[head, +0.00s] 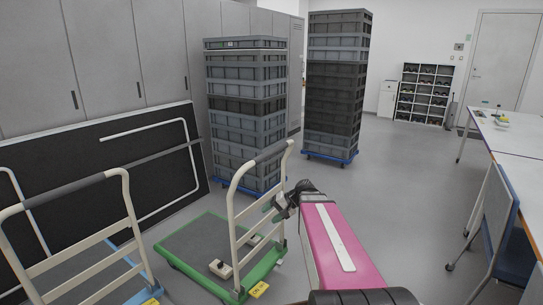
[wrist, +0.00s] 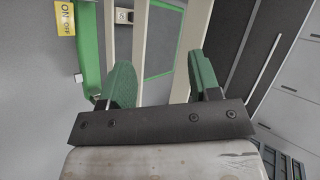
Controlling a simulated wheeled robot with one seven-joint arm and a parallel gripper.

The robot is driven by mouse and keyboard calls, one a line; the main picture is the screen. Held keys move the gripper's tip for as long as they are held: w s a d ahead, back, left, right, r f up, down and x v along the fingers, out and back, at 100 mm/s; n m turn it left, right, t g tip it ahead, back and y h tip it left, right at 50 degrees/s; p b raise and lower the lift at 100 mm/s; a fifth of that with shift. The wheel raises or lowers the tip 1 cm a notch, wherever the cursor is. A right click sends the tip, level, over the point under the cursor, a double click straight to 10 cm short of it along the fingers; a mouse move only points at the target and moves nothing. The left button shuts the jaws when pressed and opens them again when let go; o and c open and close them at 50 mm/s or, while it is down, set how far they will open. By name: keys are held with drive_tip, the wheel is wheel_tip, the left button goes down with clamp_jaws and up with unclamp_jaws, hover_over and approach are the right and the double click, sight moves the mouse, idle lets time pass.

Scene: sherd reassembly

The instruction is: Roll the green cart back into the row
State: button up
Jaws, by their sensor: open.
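The green cart (head: 198,243) stands on the floor left of centre in the head view. It has a grey deck with a green rim, a cream tube frame and a dark grip on its top bar. My gripper (head: 271,203) is beside the frame's right upright, at about mid-height. In the wrist view my gripper (wrist: 160,65) is open, with its two green fingers apart. Cream tubes of the frame and the cart's green rim (wrist: 87,45) show beyond the fingers. I cannot tell whether a finger touches a tube.
A blue cart (head: 150,286) with a similar frame stands at the left front. Stacked grey crates (head: 247,120) on a blue dolly stand behind the green cart, with a taller stack (head: 335,85) farther back. A black panel (head: 75,170) leans on the lockers. A chair (head: 490,225) and tables are right.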

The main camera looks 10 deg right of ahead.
drive_tip(key=w+d+r+t+y, duration=0.3)
drive_tip(key=w+d+r+y, duration=0.2)
drive_tip(key=r, duration=0.5)
drive_tip(key=t+y, duration=0.2)
drive_tip(key=y, duration=0.2)
approach(271, 153)
drive_tip(key=shift+t, duration=0.3)
drive_tip(key=x, duration=0.3)
drive_tip(key=w+x, duration=0.1)
drive_tip(key=x, duration=0.2)
drive_tip(key=w+f+x, duration=0.1)
drive_tip(key=x, duration=0.3)
drive_tip(key=shift+d+f, duration=0.1)
drive_tip(key=shift+d, duration=0.2)
clamp_jaws()
